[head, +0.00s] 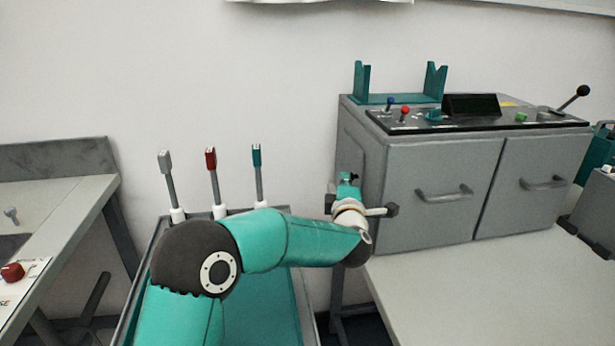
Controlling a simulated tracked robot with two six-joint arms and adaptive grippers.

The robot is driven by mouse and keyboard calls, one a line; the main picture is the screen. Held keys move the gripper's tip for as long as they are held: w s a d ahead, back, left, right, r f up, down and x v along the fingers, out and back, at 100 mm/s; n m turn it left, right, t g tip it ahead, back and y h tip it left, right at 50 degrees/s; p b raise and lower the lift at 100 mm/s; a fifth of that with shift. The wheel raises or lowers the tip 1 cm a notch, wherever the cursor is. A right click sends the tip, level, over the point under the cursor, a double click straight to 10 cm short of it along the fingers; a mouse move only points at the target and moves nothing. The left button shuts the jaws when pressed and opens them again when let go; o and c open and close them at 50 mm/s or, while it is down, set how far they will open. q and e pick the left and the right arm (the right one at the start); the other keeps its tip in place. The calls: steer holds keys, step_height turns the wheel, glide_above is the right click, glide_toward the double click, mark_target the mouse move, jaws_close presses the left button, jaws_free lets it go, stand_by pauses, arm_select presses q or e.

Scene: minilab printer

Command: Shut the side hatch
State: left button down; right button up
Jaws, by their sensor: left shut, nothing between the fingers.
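The grey minilab machine (435,165) stands on a pale table at the right. Its left side face carries the side hatch (373,165), a grey panel seen at a steep angle. My left arm hides its lower part, and I cannot tell whether the hatch is flush or slightly ajar. My left gripper (347,179) is just left of that side face, in front of the hatch area. It is shut and empty; whether it touches the hatch cannot be made out. My right gripper is not in view.
Two front doors with handles (445,194) face the open table top (480,285). A control panel with a black lever (574,96) and a teal cradle (403,98) are on top. Three upright levers (213,178) stand behind my arm. A sink bench (60,205) is at left.

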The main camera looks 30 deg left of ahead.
arm_select(q)
steer(key=shift+w+d+r+m+h, duration=0.1)
steer(key=shift+d+r+m+h, duration=0.05)
steer(key=shift+d, duration=0.25)
steer(key=shift+w+d+r+m+h, duration=0.1)
steer(key=shift+d+m+h, duration=0.05)
steer(key=shift+d, duration=0.2)
steer(key=shift+a, duration=0.1)
steer(key=s+a+b, duration=0.3)
steer(key=a, duration=0.1)
steer(key=s+d, duration=0.4)
steer(key=d, duration=0.5)
steer(key=shift+s+f, duration=0.3)
